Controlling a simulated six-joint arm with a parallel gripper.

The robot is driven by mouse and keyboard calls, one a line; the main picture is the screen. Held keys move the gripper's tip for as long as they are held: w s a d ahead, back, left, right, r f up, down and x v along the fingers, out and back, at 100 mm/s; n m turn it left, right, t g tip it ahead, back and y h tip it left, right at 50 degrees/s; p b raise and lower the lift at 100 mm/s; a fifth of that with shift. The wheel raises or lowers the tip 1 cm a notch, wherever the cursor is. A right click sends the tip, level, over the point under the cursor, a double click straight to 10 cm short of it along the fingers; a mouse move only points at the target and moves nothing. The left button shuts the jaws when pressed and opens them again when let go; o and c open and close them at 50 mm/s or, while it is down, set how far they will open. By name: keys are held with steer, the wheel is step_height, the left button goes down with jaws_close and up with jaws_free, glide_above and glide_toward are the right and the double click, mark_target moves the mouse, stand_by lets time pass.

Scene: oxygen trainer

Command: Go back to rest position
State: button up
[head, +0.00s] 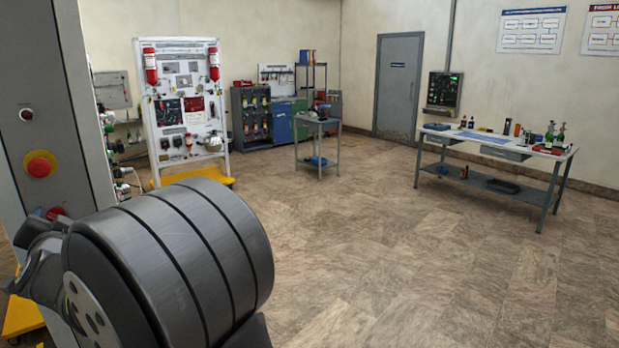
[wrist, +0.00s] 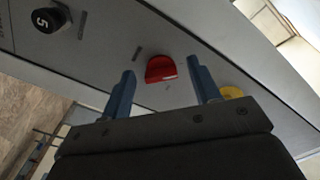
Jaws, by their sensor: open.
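My gripper (wrist: 161,70) shows in the wrist view with its two blue fingers apart. A red knob (wrist: 160,68) on a grey panel (wrist: 105,25) appears between the fingertips; I cannot tell whether they touch it. In the head view, the grey panel (head: 60,80) stands at the left edge, with a red knob (head: 57,213) low on it beside my arm. My arm's large dark joint fills the lower left there and hides most of the wrist and gripper.
The panel also bears a red emergency button (head: 38,166) and a black numbered knob (wrist: 50,20). A white equipment board (head: 170,120), a small cart (head: 318,122) and a workbench (head: 480,140) stand farther back. The tiled floor (head: 400,250) in the middle is clear.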

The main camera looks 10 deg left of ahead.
steer(key=shift+s+d, duration=0.1)
steer(key=v, duration=1.7)
steer(key=w+a+m, duration=1.2)
steer(key=m, duration=0.3)
steer(key=shift+r, duration=0.4)
steer(key=shift+a+m, duration=0.1)
steer(key=shift+m, duration=0.2)
